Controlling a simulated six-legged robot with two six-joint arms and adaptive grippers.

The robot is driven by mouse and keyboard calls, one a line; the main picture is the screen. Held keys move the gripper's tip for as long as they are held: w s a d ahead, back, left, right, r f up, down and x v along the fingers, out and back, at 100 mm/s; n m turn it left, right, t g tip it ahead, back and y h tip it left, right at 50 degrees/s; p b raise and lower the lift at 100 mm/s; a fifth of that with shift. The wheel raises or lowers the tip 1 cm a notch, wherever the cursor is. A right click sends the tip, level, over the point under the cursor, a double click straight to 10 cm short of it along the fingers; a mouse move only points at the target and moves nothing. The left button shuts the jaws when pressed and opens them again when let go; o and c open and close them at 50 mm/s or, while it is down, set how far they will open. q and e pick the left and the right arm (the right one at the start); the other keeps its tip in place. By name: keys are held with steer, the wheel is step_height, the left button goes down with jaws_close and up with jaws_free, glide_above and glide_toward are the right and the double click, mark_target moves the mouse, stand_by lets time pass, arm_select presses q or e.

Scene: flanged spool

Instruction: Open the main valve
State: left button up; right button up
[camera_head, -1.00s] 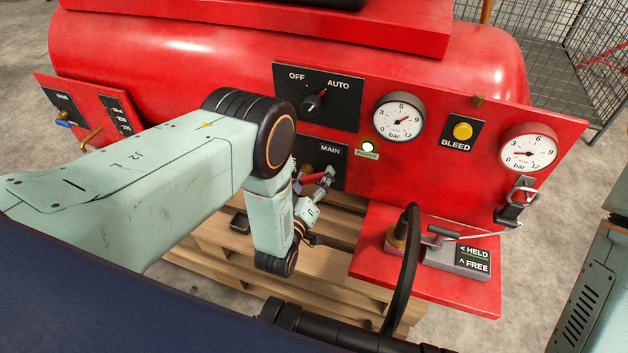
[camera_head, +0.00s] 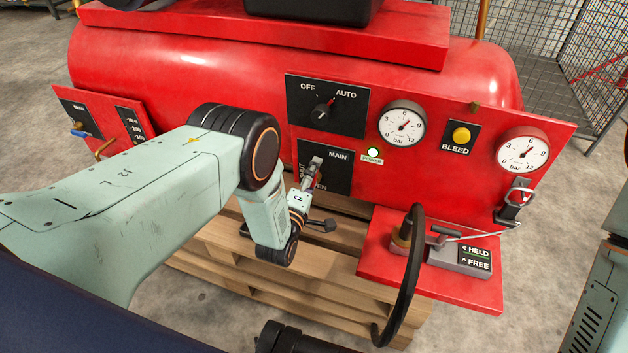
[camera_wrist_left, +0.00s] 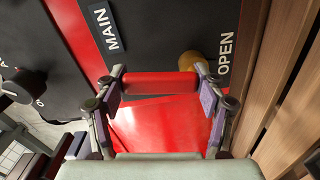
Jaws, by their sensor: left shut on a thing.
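The main valve's black plate (camera_head: 334,181) is on the red panel, marked MAIN and OPEN; part of its lettering is hidden. In the left wrist view, the brass valve stem (camera_wrist_left: 192,65) shows beside the word OPEN, and the red lever (camera_wrist_left: 160,84) lies between my fingers. My left gripper (camera_head: 313,170) is in front of the plate in the head view, with the lever mostly hidden. In the left wrist view this gripper (camera_wrist_left: 160,92) is shut on the red lever. My right gripper is not in view.
Above the plate is the OFF/AUTO switch (camera_head: 325,109). To its right are a left gauge (camera_head: 403,124), yellow BLEED button (camera_head: 461,135) and right gauge (camera_head: 522,150). A red shelf (camera_head: 430,278) with a black hose (camera_head: 411,285) projects at the right. A wooden pallet (camera_head: 320,290) lies below.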

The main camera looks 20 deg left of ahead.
arm_select(q)
steer(key=shift+w+a+r+n, duration=0.15)
steer(key=shift+a+r+n, duration=0.15)
steer(key=shift+n, duration=0.7)
steer(key=o, duration=1.3)
steer(key=shift+w, duration=0.1)
steer(key=o, duration=0.4)
steer(key=shift+f, duration=0.15)
steer(key=shift+s+f, duration=0.1)
steer(key=shift+s, duration=0.2)
